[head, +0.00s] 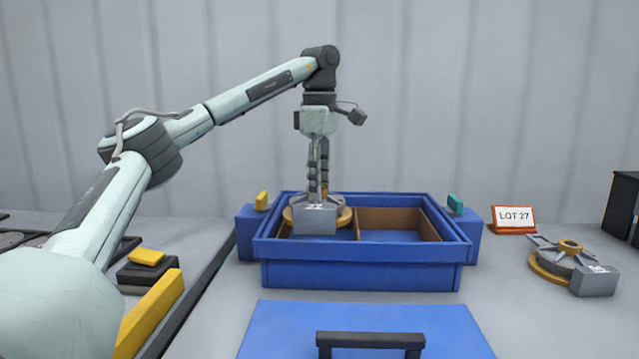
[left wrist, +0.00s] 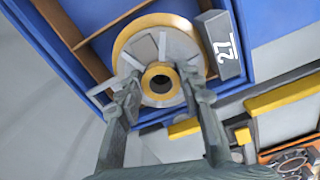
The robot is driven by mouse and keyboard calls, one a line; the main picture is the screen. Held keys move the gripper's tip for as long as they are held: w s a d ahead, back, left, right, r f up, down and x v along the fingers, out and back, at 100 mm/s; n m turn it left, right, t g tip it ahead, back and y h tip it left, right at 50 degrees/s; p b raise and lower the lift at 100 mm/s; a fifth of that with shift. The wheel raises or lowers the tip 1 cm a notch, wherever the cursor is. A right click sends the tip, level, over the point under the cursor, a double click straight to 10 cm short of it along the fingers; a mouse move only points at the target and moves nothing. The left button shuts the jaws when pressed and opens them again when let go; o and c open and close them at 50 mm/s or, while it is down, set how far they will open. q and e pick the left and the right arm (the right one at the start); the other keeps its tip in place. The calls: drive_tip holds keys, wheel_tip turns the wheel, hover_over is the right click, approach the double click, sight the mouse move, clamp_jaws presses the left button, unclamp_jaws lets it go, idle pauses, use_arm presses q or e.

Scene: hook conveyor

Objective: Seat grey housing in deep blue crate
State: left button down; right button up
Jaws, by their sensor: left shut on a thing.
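A grey housing (head: 314,219) with a brass-coloured ring and a block on its front side is at the left compartment of the deep blue crate (head: 362,275). It also shows in the left wrist view (left wrist: 190,45), with "27" on its block. My left gripper (head: 318,196) points straight down and is shut on the housing, its fingers at the central hub. The left wrist view shows the fingertips (left wrist: 160,82) on either side of the hub. The housing's underside is hidden, so I cannot tell whether it touches the crate floor. My right gripper is not in view.
A brown divider (head: 358,225) splits the crate; its right compartment is empty. A similar housing (head: 570,265) lies on the table at right, near a "LOT 27" sign (head: 514,219). A blue lid-like panel (head: 290,330) with a dark handle lies in front.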

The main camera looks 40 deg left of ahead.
use_arm(q)
drive_tip(key=shift+f+b, duration=1.3)
drive_tip(key=shift+f, duration=2.8)
drive_tip(key=c, duration=0.9)
unclamp_jaws()
wheel_tip(320, 180, up, 12)
drive_tip(key=shift+r, duration=0.1)
